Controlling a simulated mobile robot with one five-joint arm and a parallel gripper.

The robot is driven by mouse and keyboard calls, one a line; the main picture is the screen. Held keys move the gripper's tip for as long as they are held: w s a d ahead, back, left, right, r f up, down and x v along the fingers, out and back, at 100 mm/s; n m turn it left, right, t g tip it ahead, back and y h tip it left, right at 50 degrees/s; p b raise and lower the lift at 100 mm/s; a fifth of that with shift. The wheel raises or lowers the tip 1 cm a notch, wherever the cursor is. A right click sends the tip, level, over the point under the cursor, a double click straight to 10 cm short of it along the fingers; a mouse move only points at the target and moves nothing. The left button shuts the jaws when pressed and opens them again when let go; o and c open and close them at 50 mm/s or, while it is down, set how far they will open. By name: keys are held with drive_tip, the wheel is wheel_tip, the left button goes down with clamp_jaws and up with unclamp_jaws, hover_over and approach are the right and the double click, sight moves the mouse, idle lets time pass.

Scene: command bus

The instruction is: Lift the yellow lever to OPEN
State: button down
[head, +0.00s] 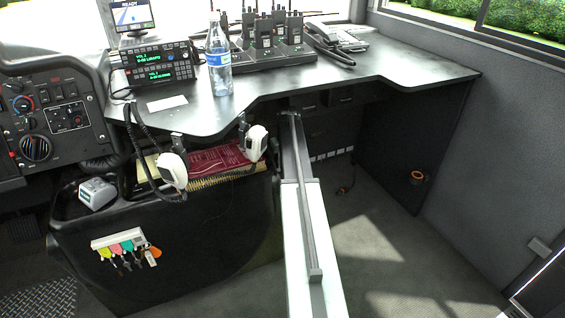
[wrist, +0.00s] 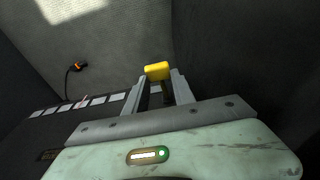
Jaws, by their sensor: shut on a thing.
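In the wrist view, the yellow lever's handle (wrist: 157,71) shows as a short yellow block at the ends of my gripper's fingers. My gripper (wrist: 159,84) is shut on the lever, with one finger on either side just below the yellow end. The lever's lower part and pivot are hidden between the fingers, and no OPEN marking is readable. In the head view my arm reaches forward to below the desk's edge; the lever and fingertips cannot be made out there.
The black desk (head: 400,72) overhangs the area around my arm. On it stand a water bottle (head: 218,62), a radio unit (head: 157,64) and several handheld radios. Two white handsets hang at its front edge. A row of white labels (wrist: 97,101) lies beside my gripper. Floor at right is clear.

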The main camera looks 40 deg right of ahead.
drive_tip(key=shift+w, duration=0.3)
drive_tip(key=c, duration=1.1)
unclamp_jaws()
drive_tip(key=shift+r, duration=0.1)
drive_tip(key=shift+o, duration=0.3)
drive_tip(key=shift+s, duration=0.1)
drive_tip(key=r+p, duration=0.5)
drive_tip(key=s+r+p, duration=0.1)
drive_tip(key=r+p, duration=0.2)
drive_tip(key=shift+s+a, duration=0.1)
drive_tip(key=shift+a, duration=0.05)
drive_tip(key=shift+f, duration=0.2)
